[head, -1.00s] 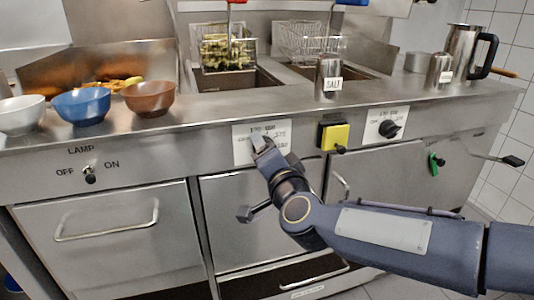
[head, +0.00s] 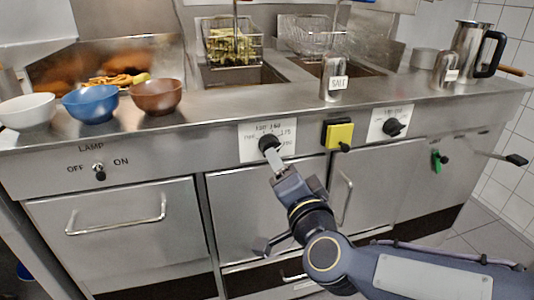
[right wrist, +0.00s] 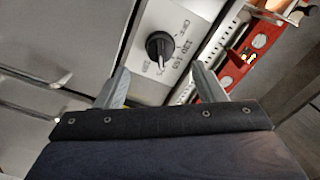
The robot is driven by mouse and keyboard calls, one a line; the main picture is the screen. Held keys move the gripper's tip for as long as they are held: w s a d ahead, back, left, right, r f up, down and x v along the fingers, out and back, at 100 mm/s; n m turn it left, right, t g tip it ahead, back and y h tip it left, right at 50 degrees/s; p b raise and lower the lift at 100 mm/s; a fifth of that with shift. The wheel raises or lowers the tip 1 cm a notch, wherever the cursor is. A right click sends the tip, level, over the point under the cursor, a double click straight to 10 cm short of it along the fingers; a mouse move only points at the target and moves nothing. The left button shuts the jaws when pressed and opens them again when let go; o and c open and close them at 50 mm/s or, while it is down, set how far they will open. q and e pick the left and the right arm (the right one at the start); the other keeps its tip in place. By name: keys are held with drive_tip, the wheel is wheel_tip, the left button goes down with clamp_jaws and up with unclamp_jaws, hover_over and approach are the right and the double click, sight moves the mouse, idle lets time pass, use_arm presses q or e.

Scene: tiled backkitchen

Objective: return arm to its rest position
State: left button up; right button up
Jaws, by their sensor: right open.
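My right arm comes in from the lower right of the head view, with its gripper (head: 279,168) just below and in front of the left black fryer knob (head: 269,143). In the right wrist view the two fingers of the gripper (right wrist: 160,88) stand wide apart with nothing between them. The knob also shows in the right wrist view (right wrist: 160,46), beyond the fingertips and apart from them, on its white label plate. My left gripper is not seen.
White, blue (head: 91,103) and brown bowls stand on the counter's left. A basket of fries (head: 233,45), an empty basket (head: 312,36), a salt shaker (head: 334,78) and a jug (head: 470,48) are behind. A yellow switch box (head: 338,134) is right of the knob.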

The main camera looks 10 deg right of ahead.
drive_tip(key=s+d+f+n+g+y, duration=0.4)
drive_tip(key=s+f+n+g, duration=0.7)
drive_tip(key=s+f, duration=0.75)
wheel_tip(320, 180, up, 35)
drive_tip(key=s+d+m+g+p, duration=0.1)
drive_tip(key=p, duration=3.3)
drive_tip(key=shift+s+d+r+h+p, duration=0.2)
drive_tip(key=shift+s+d+h+p, duration=0.1)
drive_tip(key=shift+s+h+p, duration=0.1)
